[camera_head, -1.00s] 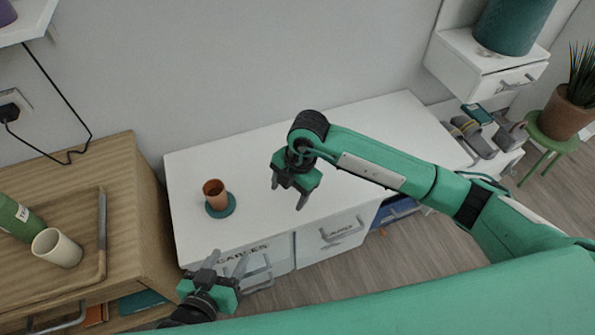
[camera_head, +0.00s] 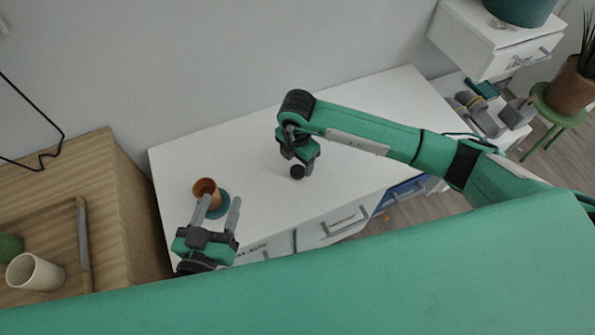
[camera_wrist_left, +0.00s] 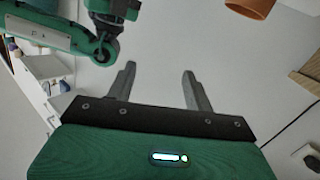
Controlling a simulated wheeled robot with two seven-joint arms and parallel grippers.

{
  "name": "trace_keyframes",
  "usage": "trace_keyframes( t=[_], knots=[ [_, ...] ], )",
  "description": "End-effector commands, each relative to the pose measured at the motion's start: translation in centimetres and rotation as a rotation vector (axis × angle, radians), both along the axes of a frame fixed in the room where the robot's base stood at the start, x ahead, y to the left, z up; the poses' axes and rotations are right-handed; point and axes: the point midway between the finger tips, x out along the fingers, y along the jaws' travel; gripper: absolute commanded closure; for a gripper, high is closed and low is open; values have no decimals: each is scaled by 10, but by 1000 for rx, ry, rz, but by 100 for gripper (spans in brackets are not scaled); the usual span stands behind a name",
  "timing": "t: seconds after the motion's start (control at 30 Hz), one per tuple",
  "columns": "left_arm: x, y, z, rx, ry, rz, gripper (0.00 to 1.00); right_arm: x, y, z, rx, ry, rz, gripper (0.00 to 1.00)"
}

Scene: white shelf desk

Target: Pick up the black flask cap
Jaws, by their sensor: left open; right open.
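A small round black thing, likely the flask cap (camera_head: 297,172), shows at the desk right at the fingertips of my right gripper (camera_head: 300,162). It cannot be told whether the fingers touch it. My right gripper points down, open, and covers part of that spot.
The terracotta cup (camera_head: 205,190) stands by a green coaster (camera_head: 219,210) at the left of the white desk (camera_head: 350,175). A wooden cabinet (camera_head: 110,190) with a tray and cream cup (camera_head: 35,272) is left. The desk's middle is clear.

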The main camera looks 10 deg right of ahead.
Motion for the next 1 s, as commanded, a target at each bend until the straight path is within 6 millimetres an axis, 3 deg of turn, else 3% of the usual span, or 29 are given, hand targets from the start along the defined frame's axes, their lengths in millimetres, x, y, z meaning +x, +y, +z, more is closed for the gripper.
trace_keyframes(
  t=[0.23,0.6,0.93,1.0],
  knots=[
    [9,4,17,-21,-91,20,48,2,-1,-15,1,1,1,36],
    [23,20,72,-91,-376,74,48,8,-3,-53,0,0,1,36],
    [23,21,79,-99,-405,80,48,8,-3,-56,1,0,2,36],
    [23,21,79,-99,-405,80,48,8,-3,-56,1,0,1,49]
  ],
)
